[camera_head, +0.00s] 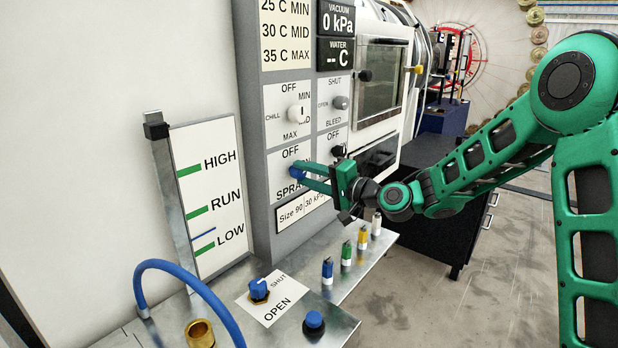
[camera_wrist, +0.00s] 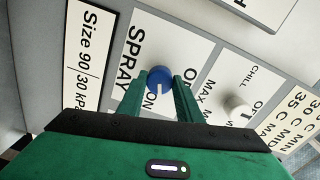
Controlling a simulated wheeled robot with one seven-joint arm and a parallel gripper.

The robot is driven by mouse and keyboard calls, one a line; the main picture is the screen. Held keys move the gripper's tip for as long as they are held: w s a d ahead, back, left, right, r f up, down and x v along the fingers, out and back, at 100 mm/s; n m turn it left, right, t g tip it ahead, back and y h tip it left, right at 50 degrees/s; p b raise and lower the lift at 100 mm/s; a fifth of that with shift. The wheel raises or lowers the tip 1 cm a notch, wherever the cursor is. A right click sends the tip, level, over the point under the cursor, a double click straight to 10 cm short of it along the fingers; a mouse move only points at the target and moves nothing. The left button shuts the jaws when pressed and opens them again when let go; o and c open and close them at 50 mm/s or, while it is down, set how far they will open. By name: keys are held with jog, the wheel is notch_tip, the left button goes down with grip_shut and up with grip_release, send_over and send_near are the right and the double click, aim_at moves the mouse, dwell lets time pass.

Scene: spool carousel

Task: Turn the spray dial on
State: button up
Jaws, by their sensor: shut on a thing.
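The spray dial is a round blue knob (camera_wrist: 160,76) on a white plate lettered OFF, ON and SPRAY. My gripper (camera_wrist: 161,84) is shut on it, one green finger on each side. A white mark on the knob points down in the wrist view, close to the ON lettering. In the head view the blue knob (camera_head: 295,170) is partly hidden by my gripper (camera_head: 302,172), which reaches in from the right.
A white chill knob (camera_head: 297,114) sits above the dial, with a grey bleed knob (camera_head: 340,102) and a black knob (camera_head: 338,151) to the right. Below is a metal bench (camera_head: 345,290) with several coloured pegs, a blue valve handle (camera_head: 259,288) and a blue hose (camera_head: 190,278).

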jog(key=shift+w+d+m, duration=0.1)
jog(key=shift+w+m, duration=0.05)
jog(key=shift+m, duration=2.05)
jog(key=shift+f, duration=0.1)
jog(key=o, duration=1)
jog(key=shift+o, duration=0.2)
jog(key=v, duration=1)
jog(key=shift+d, duration=0.3)
jog(key=shift+f, duration=0.1)
